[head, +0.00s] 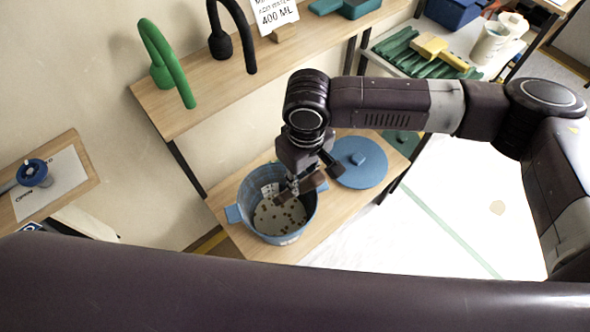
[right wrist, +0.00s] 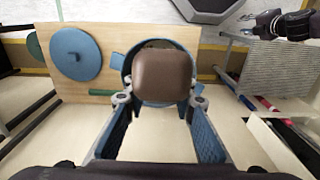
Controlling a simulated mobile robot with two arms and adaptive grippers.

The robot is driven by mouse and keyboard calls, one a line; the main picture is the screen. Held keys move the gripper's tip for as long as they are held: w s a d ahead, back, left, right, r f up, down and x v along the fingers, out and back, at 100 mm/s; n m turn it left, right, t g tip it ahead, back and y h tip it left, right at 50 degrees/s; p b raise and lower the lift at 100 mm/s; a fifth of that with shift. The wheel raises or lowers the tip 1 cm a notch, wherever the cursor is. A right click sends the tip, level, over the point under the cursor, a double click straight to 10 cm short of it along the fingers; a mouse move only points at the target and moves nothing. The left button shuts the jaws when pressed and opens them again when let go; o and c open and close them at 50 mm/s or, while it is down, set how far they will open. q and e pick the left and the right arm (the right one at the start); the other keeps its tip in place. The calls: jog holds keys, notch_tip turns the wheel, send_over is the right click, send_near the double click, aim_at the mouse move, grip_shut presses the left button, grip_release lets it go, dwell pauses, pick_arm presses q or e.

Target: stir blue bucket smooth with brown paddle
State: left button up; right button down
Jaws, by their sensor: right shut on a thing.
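The blue bucket (head: 248,198) stands on a low wooden shelf. It holds a cream mix with several brown lumps on its surface. My right gripper (head: 300,178) is over the bucket, shut on the brown paddle. In the right wrist view the paddle's brown top (right wrist: 163,75) fills the space between the two blue-padded fingers and hides most of the bucket (right wrist: 127,70). The paddle's lower end is hard to make out in the head view. In the right wrist view a dark jointed part at the upper right may be my left gripper; its jaws cannot be read.
A blue round lid (head: 358,162) lies right of the bucket on the same shelf. A higher shelf (head: 215,98) behind carries a green hook (head: 166,62), a black hook (head: 232,38) and a 400 ML sign (head: 275,12). A side table (head: 80,186) stands at left.

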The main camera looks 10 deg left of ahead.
jog(key=s+d+f+b, duration=0.3)
jog(key=s+d, duration=0.1)
jog(key=w+a+f+b, duration=0.2)
jog(key=f+b, duration=0.2)
jog(key=f, duration=0.3)
jog(key=w+a+f+b, duration=0.2)
jog(key=f+b, duration=0.2)
jog(key=f, duration=0.4)
jog(key=w+a+f+b, duration=0.2)
jog(key=a+f+b, duration=0.1)
jog(key=f, duration=0.4)
jog(key=shift+w+f+b, duration=0.25)
jog(key=shift+w+b, duration=0.15)
jog(key=shift+b, duration=0.15)
dwell(0.5)
